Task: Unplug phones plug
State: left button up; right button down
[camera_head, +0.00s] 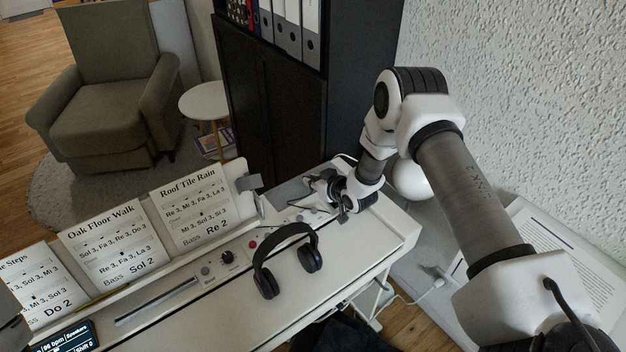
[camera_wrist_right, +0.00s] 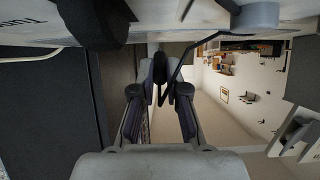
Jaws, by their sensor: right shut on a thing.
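The black headphones (camera_head: 287,260) rest on the white digital piano (camera_head: 225,310), near its right end. My right gripper (camera_head: 328,193) is low over the piano's right end, beyond the headphones. In the right wrist view, its fingers (camera_wrist_right: 159,80) are closed on a small black plug (camera_wrist_right: 160,66). A thin dark cable (camera_wrist_right: 185,62) loops beside the plug toward the piano edge at the top. I cannot tell whether the plug's tip sits in a socket. In the head view the gripper hides the plug. I cannot make out my left gripper.
Song sheets (camera_head: 195,207) stand along the piano's back on the left. Knobs (camera_head: 227,257) sit on its panel. A dark cabinet (camera_head: 268,110) stands behind, and a textured white wall (camera_head: 520,90) is at the right. A white round object (camera_head: 411,180) is beside my right arm.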

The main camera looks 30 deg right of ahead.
jog(key=c, duration=1.1)
grip_release()
jog(key=shift+s+r, duration=0.1)
jog(key=shift+s+r+p, duration=0.4)
jog(key=shift+s+p, duration=0.05)
jog(key=shift+p, duration=0.25)
jog(key=shift+p+v, duration=1.2)
jog(key=shift+v, duration=0.55)
jog(key=shift+s+d+f, duration=0.1)
jog(key=shift+s, duration=0.1)
jog(key=v, duration=1.2)
